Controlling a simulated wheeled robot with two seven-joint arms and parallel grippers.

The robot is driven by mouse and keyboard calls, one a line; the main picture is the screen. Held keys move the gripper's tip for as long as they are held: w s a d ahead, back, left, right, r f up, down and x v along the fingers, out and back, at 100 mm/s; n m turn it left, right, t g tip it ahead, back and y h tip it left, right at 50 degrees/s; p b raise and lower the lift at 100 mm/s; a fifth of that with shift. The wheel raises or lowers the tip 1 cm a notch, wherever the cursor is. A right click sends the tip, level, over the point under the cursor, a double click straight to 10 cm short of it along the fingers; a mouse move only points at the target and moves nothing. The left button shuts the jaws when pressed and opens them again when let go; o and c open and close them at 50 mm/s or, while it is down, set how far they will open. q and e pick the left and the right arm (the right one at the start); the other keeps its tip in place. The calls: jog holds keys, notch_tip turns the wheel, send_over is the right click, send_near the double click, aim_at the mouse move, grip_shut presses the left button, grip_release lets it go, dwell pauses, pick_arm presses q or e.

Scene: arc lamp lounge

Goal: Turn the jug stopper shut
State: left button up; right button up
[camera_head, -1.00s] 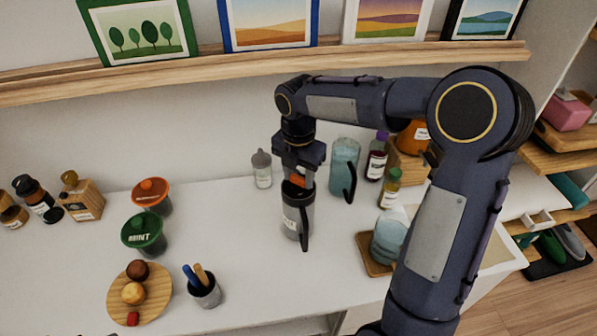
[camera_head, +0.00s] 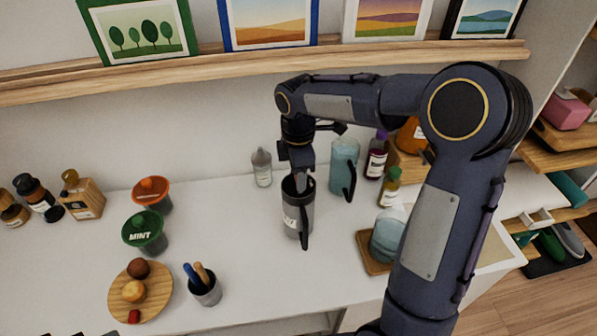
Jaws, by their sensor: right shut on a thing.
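The jug (camera_head: 295,216) is a dark grey vessel with a black handle and a pale label, upright on the white counter. My right gripper (camera_head: 300,176) points straight down at the top of the jug and is shut on the stopper. The stopper itself is hidden behind the gripper. My left gripper is not in view.
A blue-tinted jug (camera_head: 343,165) with a black handle stands close behind on the right. A clear bottle (camera_head: 261,168) stands behind on the left. A cup of utensils (camera_head: 206,290) and a round wooden board (camera_head: 153,305) with food are at front left. Counter beside the jug is clear.

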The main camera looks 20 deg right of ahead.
jog(key=shift+m, duration=0.4)
jog(key=o, duration=1)
jog(key=shift+r, duration=0.1)
notch_tip(320, 180, up, 8)
jog(key=shift+f, duration=0.25)
jog(key=shift+r, duration=0.1)
